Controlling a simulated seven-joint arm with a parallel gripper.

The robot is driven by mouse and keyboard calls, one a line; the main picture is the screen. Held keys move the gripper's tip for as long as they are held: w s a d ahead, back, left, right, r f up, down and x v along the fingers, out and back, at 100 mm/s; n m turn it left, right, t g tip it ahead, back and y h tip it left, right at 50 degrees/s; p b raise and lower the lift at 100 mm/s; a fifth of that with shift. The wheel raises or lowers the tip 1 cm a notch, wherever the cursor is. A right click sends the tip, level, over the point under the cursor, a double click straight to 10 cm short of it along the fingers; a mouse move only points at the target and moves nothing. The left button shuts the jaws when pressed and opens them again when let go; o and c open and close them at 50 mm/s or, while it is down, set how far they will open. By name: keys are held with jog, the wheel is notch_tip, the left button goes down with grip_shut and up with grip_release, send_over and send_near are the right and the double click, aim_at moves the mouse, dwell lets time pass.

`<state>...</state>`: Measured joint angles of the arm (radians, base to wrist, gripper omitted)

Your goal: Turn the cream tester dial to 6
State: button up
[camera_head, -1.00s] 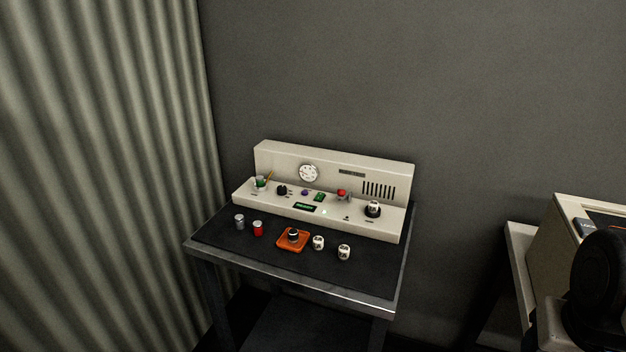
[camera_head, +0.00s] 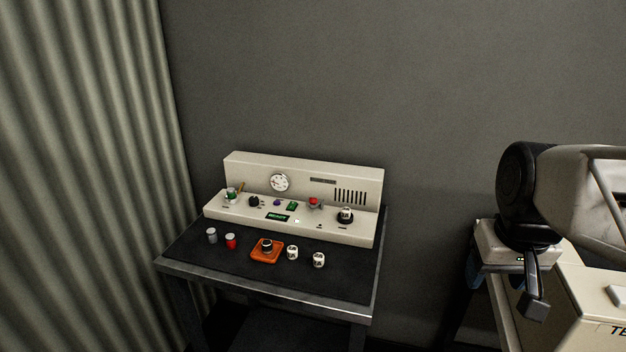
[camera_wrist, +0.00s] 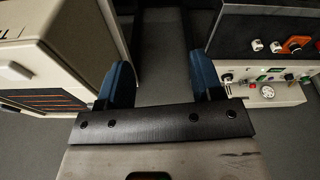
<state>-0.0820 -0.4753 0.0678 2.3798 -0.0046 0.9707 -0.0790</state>
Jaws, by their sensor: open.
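A cream console (camera_head: 300,205) on the dark table carries a round white gauge (camera_head: 279,183), a black knob (camera_head: 253,201) and a black-based round part (camera_head: 345,216) with a white top. A cream box (camera_head: 585,310) at the lower right has lettering starting "TE", cut off by the frame edge. I cannot tell which part is the tester dial, and no setting is readable. My gripper (camera_wrist: 161,78) is open and empty, its blue fingers spread in the wrist view. In the head view it is right of the console, partly hidden, touching neither knob.
On the table (camera_head: 260,283) stand an orange tray (camera_head: 266,256) holding a dark round part, a red cylinder (camera_head: 231,241), a grey cylinder (camera_head: 211,235) and two white pieces (camera_head: 292,252). A corrugated wall is at left. Open space separates table and cream box.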

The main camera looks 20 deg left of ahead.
jog(key=w+a+r+n, duration=0.2)
jog(key=w+a, duration=0.3)
jog(key=w, duration=0.3)
jog(key=w+a+r+n, duration=0.1)
jog(key=w+a+n, duration=0.1)
jog(key=w+a, duration=0.4)
jog(key=n+g, duration=0.3)
jog(key=n, duration=0.7)
send_over(253, 198)
jog(key=f, duration=1.5)
jog(key=shift+w+d+f, duration=0.15)
jog(key=shift+d, duration=0.15)
jog(key=shift+a+f, duration=0.15)
jog(key=shift+a, duration=0.1)
jog(key=shift+f, duration=0.15)
jog(key=shift+f, duration=3.75)
jog(key=shift+c, duration=0.2)
